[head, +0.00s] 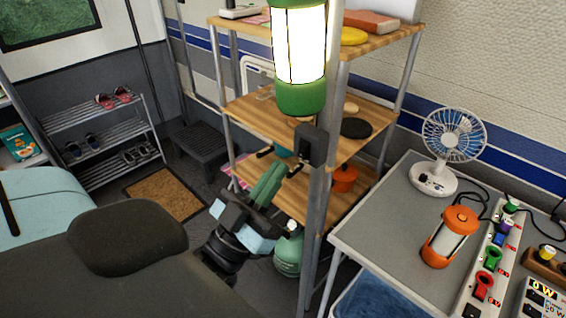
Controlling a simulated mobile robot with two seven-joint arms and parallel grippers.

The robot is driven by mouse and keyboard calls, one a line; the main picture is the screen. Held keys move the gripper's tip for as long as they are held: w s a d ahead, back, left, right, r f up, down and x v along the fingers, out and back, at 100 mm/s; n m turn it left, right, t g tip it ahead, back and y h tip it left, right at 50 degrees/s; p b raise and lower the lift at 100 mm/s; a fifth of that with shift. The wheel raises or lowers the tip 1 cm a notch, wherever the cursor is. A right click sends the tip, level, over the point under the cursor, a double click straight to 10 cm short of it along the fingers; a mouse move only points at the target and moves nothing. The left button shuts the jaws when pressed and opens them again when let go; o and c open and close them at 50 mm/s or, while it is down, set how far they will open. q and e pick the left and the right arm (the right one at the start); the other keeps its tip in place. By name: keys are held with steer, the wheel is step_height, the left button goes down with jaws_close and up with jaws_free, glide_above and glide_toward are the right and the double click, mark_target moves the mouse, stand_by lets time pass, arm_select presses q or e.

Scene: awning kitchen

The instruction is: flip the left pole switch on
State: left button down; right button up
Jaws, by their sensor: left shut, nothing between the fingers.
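A black switch box (311,146) is on the grey metal pole (318,205), below a lit green-and-white lantern (299,55). My left gripper (275,168) reaches up from below with green fingers shut and empty. My right gripper is not in view.
A wooden shelf rack (250,113) stands behind the pole. At right, a grey table (385,232) holds a white fan (433,180), an orange lantern (452,238) and a power strip (480,270). A dark seat (128,236) is at left. A shoe rack (95,122) stands farther back.

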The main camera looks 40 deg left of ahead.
mark_target(301, 153)
arm_select(q)
steer(key=shift+w+d+f, duration=0.1)
steer(key=shift+w+f, duration=0.1)
steer(key=shift+w, duration=0.65)
steer(key=shift+w+f, duration=0.2)
steer(key=shift+w, duration=0.65)
steer(key=shift+f, duration=0.1)
steer(key=shift+w+f, duration=0.15)
steer(key=shift+w, duration=0.1)
steer(key=shift+t, duration=0.3)
